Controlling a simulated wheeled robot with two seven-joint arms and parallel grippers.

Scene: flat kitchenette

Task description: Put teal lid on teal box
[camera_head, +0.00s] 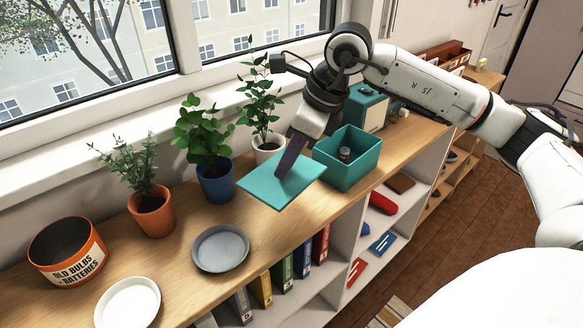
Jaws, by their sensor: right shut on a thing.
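The teal lid (265,189) is a flat square plate. It shows to the left of the teal box, over the wooden top. My right gripper (287,172) comes down from the upper right and is shut on the lid. The lid looks close above the top, but I cannot tell the gap. The teal box (354,174) is open and stands on the wooden top, just right of the lid. A small dark and red item (344,154) is inside it. My left gripper is not in view.
Potted plants in orange (153,217), blue (216,184) and white (268,150) pots line the window side. A grey saucer (220,250), white plate (126,305) and orange batteries tin (65,255) stand left. A teal appliance (366,106) is behind the box.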

